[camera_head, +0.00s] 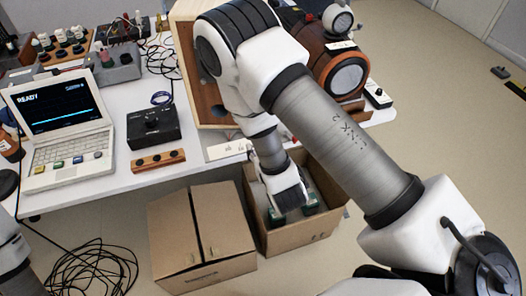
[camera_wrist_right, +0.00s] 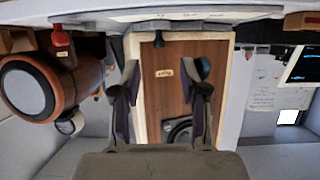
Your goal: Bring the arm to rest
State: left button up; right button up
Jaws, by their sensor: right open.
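My right arm comes in from the lower right of the head view, crosses in front of the table and bends down. Its white wrist and dark gripper (camera_head: 290,200) hang over an open cardboard box. In the right wrist view the two fingers of this gripper (camera_wrist_right: 161,85) stand apart with nothing between them. Beyond them is a wooden speaker cabinet (camera_wrist_right: 171,85), upside down in this view. Part of my left arm shows at the lower left edge of the head view; its gripper is out of frame.
The open box (camera_head: 328,222) and a closed cardboard box (camera_head: 200,245) stand on the floor before the table (camera_head: 95,193). The table bears a laptop (camera_head: 60,110), a black box (camera_head: 153,127) and a brown round-fronted speaker (camera_head: 343,75). Cables (camera_head: 92,268) lie on the floor. Floor at right is mostly clear.

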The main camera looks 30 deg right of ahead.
jog(key=v, duration=0.3)
jog(key=shift+s+r, duration=0.1)
jog(key=shift+s, duration=0.1)
jog(key=s+d+f+m+g, duration=0.2)
jog(key=s+d+f+g, duration=0.25)
jog(key=s+f, duration=0.5)
jog(key=s+a+f+n+g+y, duration=0.3)
jog(key=s+f+g, duration=0.5)
jog(key=s, duration=0.4)
jog(key=shift+s+a+f+n+g+p, duration=0.2)
jog(key=shift+a+n+g+p, duration=0.2)
jog(key=shift+n, duration=0.1)
